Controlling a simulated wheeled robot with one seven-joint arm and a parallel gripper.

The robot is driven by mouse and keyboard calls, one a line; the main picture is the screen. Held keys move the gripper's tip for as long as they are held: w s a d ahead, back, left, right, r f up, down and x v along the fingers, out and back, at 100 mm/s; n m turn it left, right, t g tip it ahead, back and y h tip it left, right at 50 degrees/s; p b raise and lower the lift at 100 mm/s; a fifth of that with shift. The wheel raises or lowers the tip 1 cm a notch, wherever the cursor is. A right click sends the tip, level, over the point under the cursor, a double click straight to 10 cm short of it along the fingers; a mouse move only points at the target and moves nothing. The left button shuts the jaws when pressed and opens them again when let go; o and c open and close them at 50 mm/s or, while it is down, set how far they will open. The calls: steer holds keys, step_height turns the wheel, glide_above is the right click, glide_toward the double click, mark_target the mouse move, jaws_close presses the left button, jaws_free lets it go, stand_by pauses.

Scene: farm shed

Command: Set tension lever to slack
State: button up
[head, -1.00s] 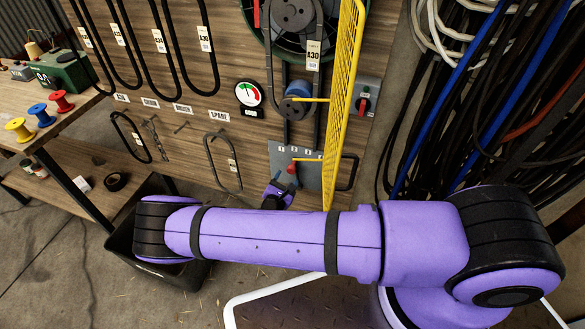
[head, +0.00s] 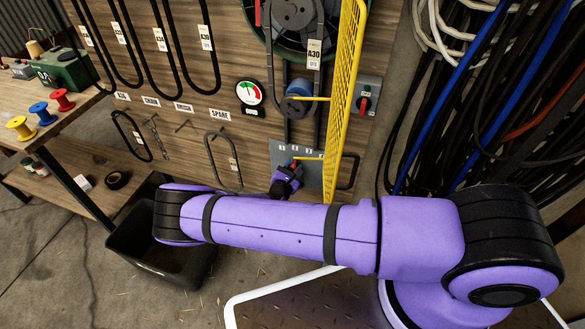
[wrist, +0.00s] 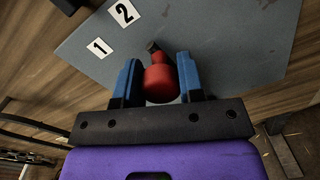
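The tension lever's red handle (wrist: 158,82) stands out from a grey plate (wrist: 215,45) on the wall board. In the wrist view it sits between the two blue fingers of my gripper (wrist: 158,78), one on each side. The fingers look parted, with at most a thin gap to the handle; touch is hard to judge. The plate has number labels 1 (wrist: 99,48) and 2 (wrist: 124,13); the lever's dark tip is near the 2. In the head view my gripper (head: 291,168) is at the plate and hides most of the lever.
A yellow mesh guard (head: 345,100) stands out just right of the plate. A round gauge (head: 249,93) and a red-knobbed switch (head: 365,104) are above. A spare belt (head: 222,160) hangs left. A black bin (head: 165,250) is on the floor below my arm.

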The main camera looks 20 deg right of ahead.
jaws_close()
steer(key=shift+w+a+f+n, duration=0.3)
steer(key=shift+w+a+n, duration=0.35)
steer(key=shift+a+n, duration=0.2)
steer(key=shift+w+a+f+n, duration=0.3)
steer(key=shift+w+a+n, duration=0.3)
steer(key=shift+a+n, duration=0.25)
steer(key=shift+w+a+f+n, duration=0.5)
steer(key=shift+a+n, duration=0.15)
steer(key=shift+n, duration=0.1)
steer(key=shift+w+a+f+n, duration=0.45)
steer(key=shift+a+n, duration=0.2)
steer(key=shift+n, duration=0.1)
steer(key=o, duration=1)
jaws_free()
steer(key=shift+c, duration=0.2)
steer(key=shift+a, duration=0.1)
steer(key=v, duration=1)
steer(key=shift+s, duration=0.35)
steer(key=shift+a+f, duration=0.2)
